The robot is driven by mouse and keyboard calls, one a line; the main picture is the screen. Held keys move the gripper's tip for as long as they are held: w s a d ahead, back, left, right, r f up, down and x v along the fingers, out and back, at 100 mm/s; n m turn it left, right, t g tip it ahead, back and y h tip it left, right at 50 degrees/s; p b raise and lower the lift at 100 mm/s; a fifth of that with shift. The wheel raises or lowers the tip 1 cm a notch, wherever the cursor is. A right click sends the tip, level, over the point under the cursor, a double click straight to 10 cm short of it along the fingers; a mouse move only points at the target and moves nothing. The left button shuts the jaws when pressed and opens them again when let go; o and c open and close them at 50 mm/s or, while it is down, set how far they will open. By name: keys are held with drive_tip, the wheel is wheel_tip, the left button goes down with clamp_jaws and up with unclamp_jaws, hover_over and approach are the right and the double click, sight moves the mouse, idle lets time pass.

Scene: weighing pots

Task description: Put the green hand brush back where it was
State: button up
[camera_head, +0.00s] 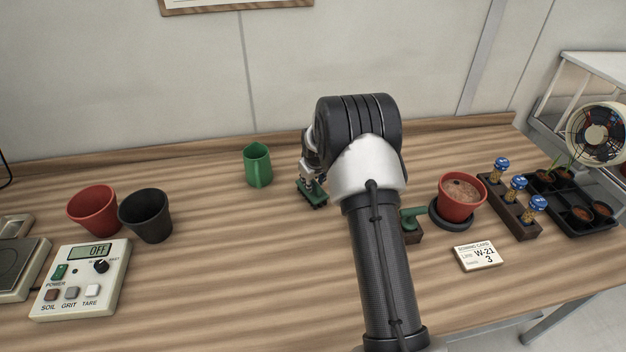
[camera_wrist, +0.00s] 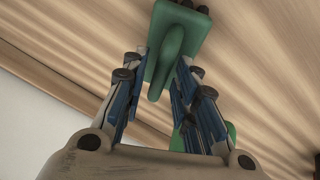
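The green hand brush (camera_head: 312,194) is at the tip of my gripper (camera_head: 310,180), near the middle of the table. In the wrist view the brush (camera_wrist: 190,38) shows a flat green block with a raised handle and dark bristles at the far edge. I cannot tell whether the bristles touch the table.
Red (camera_head: 93,211) and black (camera_head: 147,216) pots and a control box (camera_head: 80,280) are at left. A soil-filled pot (camera_head: 461,197), card (camera_head: 478,256) and vial rack (camera_head: 510,207) are at right. The front middle is clear.

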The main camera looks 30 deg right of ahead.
drive_tip(key=shift+o, duration=0.3)
drive_tip(key=shift+r, duration=0.3)
drive_tip(key=a+p+v, duration=0.2)
drive_tip(key=v, duration=1)
drive_tip(key=s+a+f+p+v, duration=0.1)
drive_tip(key=a+p+v, duration=0.1)
drive_tip(key=v, duration=0.9)
drive_tip(key=s+a+r+m, duration=0.1)
drive_tip(key=s+a+r, duration=0.5)
drive_tip(key=s+r, duration=0.45)
drive_tip(key=s+a, duration=0.3)
drive_tip(key=s, duration=0.8)
drive_tip(key=s+a+f+y, duration=0.1)
drive_tip(key=s+a, duration=0.2)
drive_tip(key=s, duration=0.8)
drive_tip(key=shift+m+y, duration=0.3)
drive_tip(key=shift+m, duration=0.1)
drive_tip(key=shift+a+f, duration=0.15)
